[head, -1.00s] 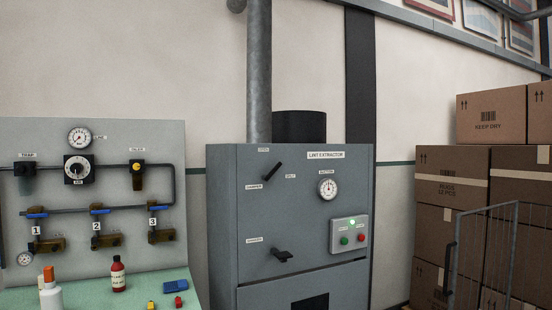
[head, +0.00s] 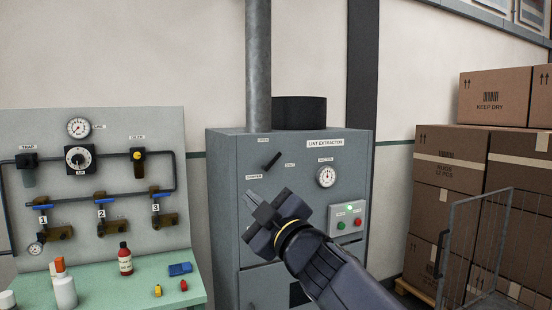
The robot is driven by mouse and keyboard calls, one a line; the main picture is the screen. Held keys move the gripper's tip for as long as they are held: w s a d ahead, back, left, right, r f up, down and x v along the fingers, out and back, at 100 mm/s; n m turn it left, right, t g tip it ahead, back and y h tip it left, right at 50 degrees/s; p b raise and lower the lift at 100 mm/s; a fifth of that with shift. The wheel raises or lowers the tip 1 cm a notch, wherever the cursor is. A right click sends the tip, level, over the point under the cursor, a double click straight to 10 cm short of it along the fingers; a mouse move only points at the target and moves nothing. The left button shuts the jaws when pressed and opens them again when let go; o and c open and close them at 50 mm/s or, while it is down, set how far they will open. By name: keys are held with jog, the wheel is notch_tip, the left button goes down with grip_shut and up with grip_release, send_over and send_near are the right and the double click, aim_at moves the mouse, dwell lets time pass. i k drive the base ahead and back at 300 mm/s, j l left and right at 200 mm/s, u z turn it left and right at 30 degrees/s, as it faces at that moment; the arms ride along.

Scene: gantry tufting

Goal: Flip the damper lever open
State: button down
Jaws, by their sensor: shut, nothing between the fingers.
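The grey lint extractor cabinet (head: 225,190) stands in the middle of the head view. A black lever (head: 271,160) sits on the upper left of its front, tilted up to the right, with small labels around it that seem to read open, shut and damper. My gripper (head: 249,197) is shut and empty in front of the cabinet. Its fingertips point up and left, below the lever and apart from it in the picture. My gripper and arm hide the cabinet's lower front, including the second black handle.
A round gauge (head: 326,176) and a button box (head: 347,219) with a lit green lamp are on the cabinet's right. A green bench (head: 135,295) with bottles stands left, below a valve panel (head: 110,130). A wire cart (head: 475,245) and stacked cartons (head: 450,160) stand right.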

aim_at(267, 168)
jog(key=i+l, duration=0.25)
jog(key=i, duration=0.25)
jog(key=i+l+u, duration=0.1)
jog(key=i+l, duration=0.15)
jog(key=i, duration=0.25)
jog(key=i+l, duration=0.3)
jog(key=i, duration=0.2)
